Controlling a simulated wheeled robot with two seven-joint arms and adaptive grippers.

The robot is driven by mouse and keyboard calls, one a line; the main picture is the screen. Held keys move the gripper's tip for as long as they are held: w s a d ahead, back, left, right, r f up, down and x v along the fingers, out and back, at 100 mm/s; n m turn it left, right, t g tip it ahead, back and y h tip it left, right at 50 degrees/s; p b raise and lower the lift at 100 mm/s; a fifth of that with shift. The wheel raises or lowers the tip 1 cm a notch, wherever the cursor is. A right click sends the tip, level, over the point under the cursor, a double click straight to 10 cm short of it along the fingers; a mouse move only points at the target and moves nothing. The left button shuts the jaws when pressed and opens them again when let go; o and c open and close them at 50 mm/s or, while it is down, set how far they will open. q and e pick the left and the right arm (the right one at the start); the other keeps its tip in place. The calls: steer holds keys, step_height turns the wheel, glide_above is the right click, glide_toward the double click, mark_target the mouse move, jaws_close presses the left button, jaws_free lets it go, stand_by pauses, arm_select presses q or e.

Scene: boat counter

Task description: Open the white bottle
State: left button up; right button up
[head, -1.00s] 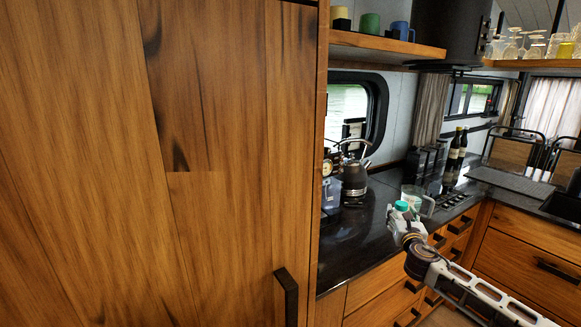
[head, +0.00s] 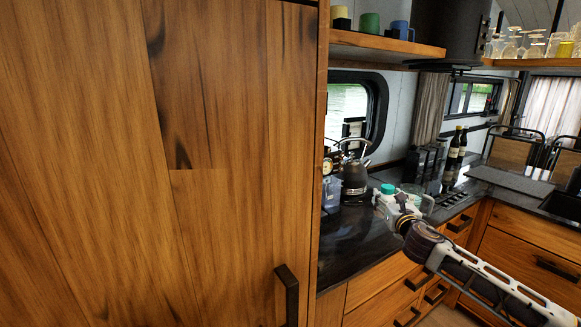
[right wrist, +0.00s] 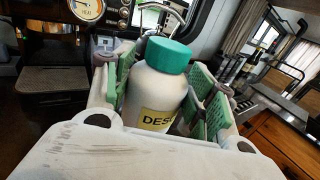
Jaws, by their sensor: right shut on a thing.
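The white bottle has a teal cap that sits on its top. In the right wrist view the bottle (right wrist: 155,92) stands between the green finger pads of my right gripper (right wrist: 168,88), which is shut on its body. Part of a yellow label shows, and the lower part is hidden. In the head view the bottle's cap (head: 388,189) shows above my right gripper (head: 385,203), over the dark counter by the kettle. I cannot tell how high the bottle is above the counter. My left gripper is not in view.
A black kettle (head: 355,178) and a clear blue container (head: 331,193) stand behind on the counter (head: 345,250). A tall wooden cabinet (head: 220,200) fills the left. The front counter area is clear.

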steer(key=s+a+r+n+y, duration=0.1)
steer(key=s+a+r+y, duration=0.1)
steer(key=a+r, duration=0.4)
steer(key=shift+s+a+r+y, duration=0.5)
steer(key=shift+s+a+r, duration=0.35)
steer(key=shift+s+a, duration=2.1)
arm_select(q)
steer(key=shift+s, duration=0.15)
arm_select(e)
steer(key=s+f+h, duration=0.1)
steer(key=s+f, duration=0.3)
steer(key=f, duration=0.6)
steer(key=s+d+f, duration=0.1)
steer(key=s+f, duration=0.4)
steer(key=f, duration=0.5)
steer(key=s+d+f+h, duration=0.1)
steer(key=s+f, duration=0.3)
steer(key=f, duration=0.6)
steer(key=shift+s+f+m+h, duration=0.2)
steer(key=shift+s+m+h, duration=0.1)
steer(key=shift+m, duration=0.1)
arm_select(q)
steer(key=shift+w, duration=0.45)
arm_select(e)
steer(key=shift+d, duration=0.1)
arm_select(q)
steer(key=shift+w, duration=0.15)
arm_select(e)
steer(key=shift+r, duration=0.2)
